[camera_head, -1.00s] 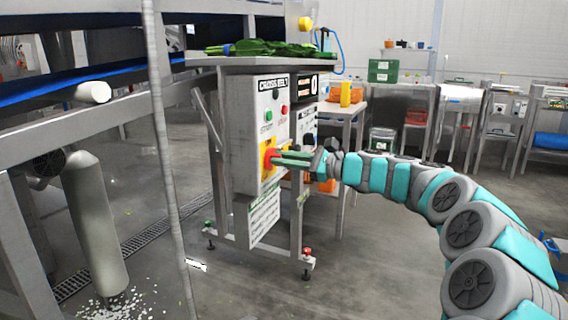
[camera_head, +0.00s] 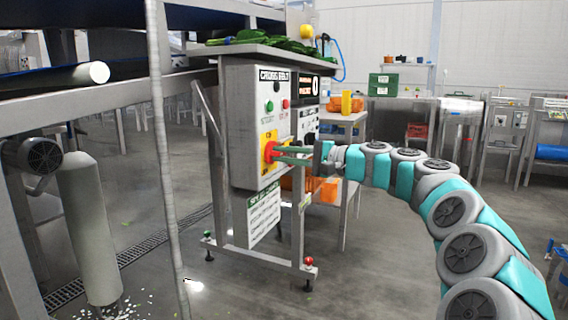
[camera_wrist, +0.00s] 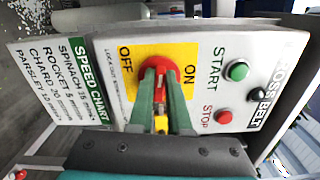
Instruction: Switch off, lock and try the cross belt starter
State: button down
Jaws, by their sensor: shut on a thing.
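The cross belt starter (camera_head: 240,105) is a grey box under the table, labelled CROSS BELT. Its red rotary switch (camera_head: 268,152) sits on a yellow plate (camera_wrist: 184,109) marked OFF and ON. My gripper (camera_head: 276,152) reaches in from the right and is shut on the red switch handle; in the wrist view its green fingers (camera_wrist: 160,98) are on either side of it. The fingers hide much of the handle, so I cannot tell its exact position. A green START button (camera_wrist: 237,71) and a red STOP button (camera_wrist: 223,117) are beside the plate. I see no padlock clearly.
A speed chart (camera_head: 263,212) hangs below the box. Leafy greens (camera_head: 265,43) lie on the table above. A grey post (camera_head: 164,150) stands at left. The stand's feet (camera_head: 309,261) rest on open floor. A display (camera_head: 305,86) adjoins the starter.

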jog(key=shift+f+n+b, duration=0.15)
jog(key=shift+n+b, duration=0.3)
jog(key=shift+n, duration=0.25)
jog(key=c, duration=0.9)
grip_release()
jog(key=shift+o, duration=0.2)
jog(key=v, duration=0.7)
jog(key=shift+s+d+p, duration=0.2)
jog(key=shift+d+p, duration=0.1)
jog(key=shift+d, duration=0.05)
